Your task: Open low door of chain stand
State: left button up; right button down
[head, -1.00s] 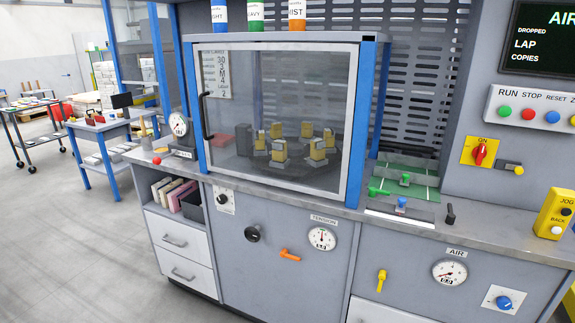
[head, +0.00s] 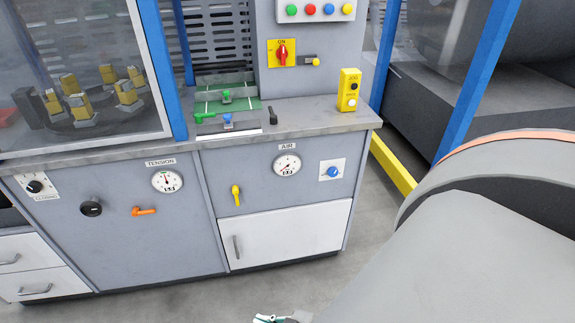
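The low white door (head: 290,235) is at the bottom of the grey cabinet under the AIR panel. It looks shut, flush with the cabinet front. Its upright grey handle (head: 236,247) is near the door's left edge. My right arm fills the lower right of the view. What looks like the tip of my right gripper (head: 272,319), teal and grey, shows at the bottom edge, below and in front of the door and apart from it. Most of it is cut off, so its opening is hidden. My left gripper is out of view.
Above the door are a yellow lever (head: 236,195), an AIR gauge (head: 287,165) and a blue knob (head: 332,171). The worktop (head: 320,115) juts over the front. A yellow rail (head: 392,165) runs at the right. Grey floor in front of the door is clear.

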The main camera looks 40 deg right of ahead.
aim_at(252, 240)
jog(key=z, duration=1.3)
jog(key=i+l+u, duration=0.15)
jog(key=l, duration=0.25)
jog(key=l+u, duration=0.15)
jog(key=l, duration=0.3)
jog(key=i, duration=0.1)
